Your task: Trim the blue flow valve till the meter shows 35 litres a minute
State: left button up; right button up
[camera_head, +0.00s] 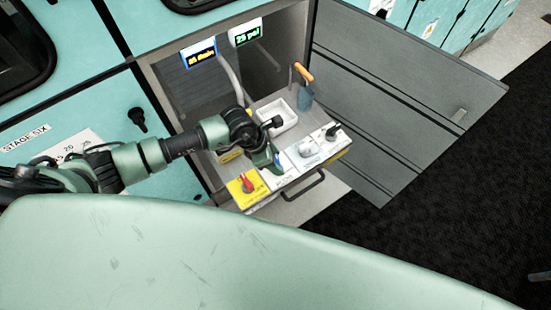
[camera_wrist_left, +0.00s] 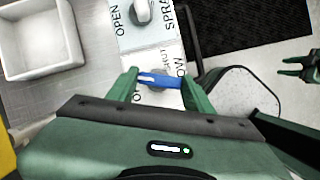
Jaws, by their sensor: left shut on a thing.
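The blue flow valve handle (camera_wrist_left: 160,80) lies crosswise between the green fingers of my left gripper (camera_wrist_left: 162,88), which is shut on it. In the head view the left gripper (camera_head: 274,162) reaches down to the white plate in the drawer, and a bit of the blue valve (camera_head: 279,171) shows beside it. Most of the plate's lettering is hidden. The blue-edged meter (camera_head: 201,59) hangs in the opening; its yellow digits are blurred and I cannot read them surely. My right gripper (camera_wrist_left: 291,67) shows at the right of the wrist view, its fingers apart and empty.
The drawer also holds a red knob (camera_head: 248,185) on a yellow plate, a white knob (camera_head: 308,148), a black knob (camera_head: 332,132) and a white tray (camera_head: 278,118). A green-lit gauge reading 25 psi (camera_head: 247,34) hangs beside the meter. An orange-handled tool (camera_head: 304,72) stands behind.

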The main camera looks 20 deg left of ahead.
pick_arm(q)
jog(key=o, duration=1.4)
jog(key=shift+r, duration=0.1)
jog(key=b+v, duration=0.1)
jog(key=v, duration=0.6)
jog(key=shift+a+r, duration=0.15)
jog(key=shift+r, duration=0.15)
